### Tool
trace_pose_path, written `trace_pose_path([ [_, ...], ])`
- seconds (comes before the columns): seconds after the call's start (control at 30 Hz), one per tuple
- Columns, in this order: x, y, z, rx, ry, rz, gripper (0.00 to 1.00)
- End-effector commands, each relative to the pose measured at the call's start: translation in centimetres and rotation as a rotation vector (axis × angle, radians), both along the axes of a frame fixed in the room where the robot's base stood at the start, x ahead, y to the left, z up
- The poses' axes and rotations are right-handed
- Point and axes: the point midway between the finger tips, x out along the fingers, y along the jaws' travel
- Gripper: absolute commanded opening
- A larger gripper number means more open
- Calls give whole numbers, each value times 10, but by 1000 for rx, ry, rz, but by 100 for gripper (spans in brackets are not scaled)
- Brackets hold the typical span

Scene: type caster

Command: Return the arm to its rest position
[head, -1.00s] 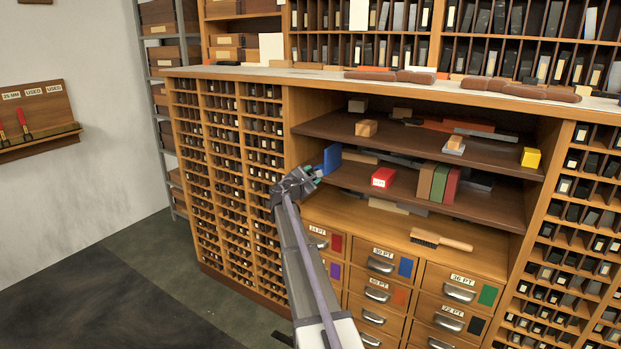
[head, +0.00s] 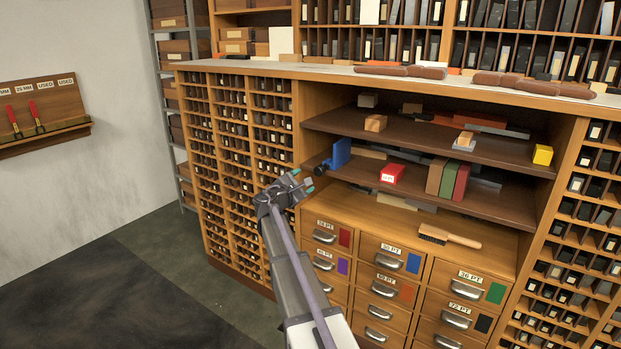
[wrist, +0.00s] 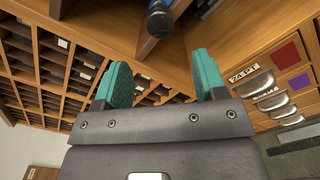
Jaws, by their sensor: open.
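My gripper (head: 303,186) is in front of the left side of the open shelf bay, just above the labelled drawers. In the wrist view its two teal fingertips (wrist: 162,82) stand wide apart with nothing between them. A blue item (head: 341,153) with a dark round end stands on the lower shelf at its left end, apart from my gripper. Its dark end also shows in the wrist view (wrist: 160,20), beyond the fingers. My arm reaches up from the bottom of the head view.
The lower shelf (head: 500,205) holds a red box (head: 392,174) and several upright blocks. A wooden-handled brush (head: 449,237) lies on the drawer top. The type-case compartments (head: 228,150) stand left of the bay. The floor (head: 100,285) at left is clear.

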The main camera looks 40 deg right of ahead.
Motion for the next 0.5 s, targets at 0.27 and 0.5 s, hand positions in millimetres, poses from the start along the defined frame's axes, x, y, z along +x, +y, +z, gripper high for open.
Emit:
trace_pose_path([
  [0.27, -1, 3, 0, 0, 0, 0, 65],
  [0.5, -3, 2, 0, 16, -41, -13, 65],
])
